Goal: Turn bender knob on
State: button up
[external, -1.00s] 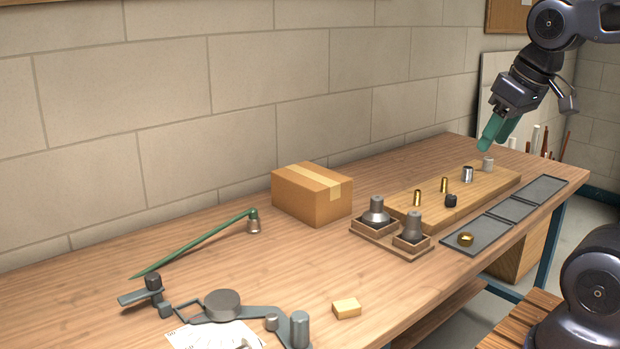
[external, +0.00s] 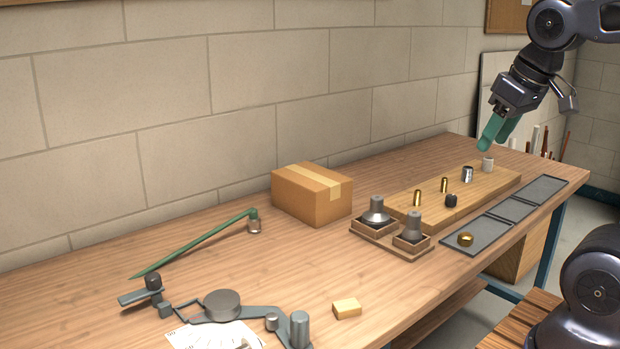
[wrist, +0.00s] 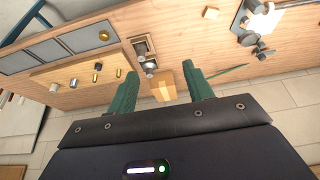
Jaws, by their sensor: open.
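The grey bender (external: 222,303) lies at the front left of the workbench in the external view. It has a round former, a small dark knob (external: 153,282) on its left part and upright grey cylinders on its right part. I cannot tell which part is the bender knob or how it is set. In the wrist view the bender (wrist: 257,22) is at the top right. My gripper (external: 495,138), with green fingers, is above the far right end of the bench, well away from the bender. Its fingers (wrist: 161,76) are apart and empty in the wrist view.
A cardboard box (external: 312,195) stands mid-bench near the wall. A green rod (external: 195,243) lies left of it. A wooden block (external: 405,207) with small fittings, dark trays (external: 480,236) and a two-part wooden holder (external: 375,238) are to the right. A small yellow block (external: 347,308) sits near the front edge.

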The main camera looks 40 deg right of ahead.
jog(key=w+a+r+n+g, duration=0.15)
jog(key=w+a, duration=0.25)
jog(key=w, duration=0.4)
jog(key=w+a+r+n, duration=0.1)
jog(key=w+a+r, duration=0.2)
jog(key=w, duration=0.5)
jog(key=n+g, duration=0.3)
jog(key=n, duration=0.2)
send_over(152, 275)
notch_tip(152, 275, down, 22)
notch_tip(152, 275, down, 11)
grip_shut()
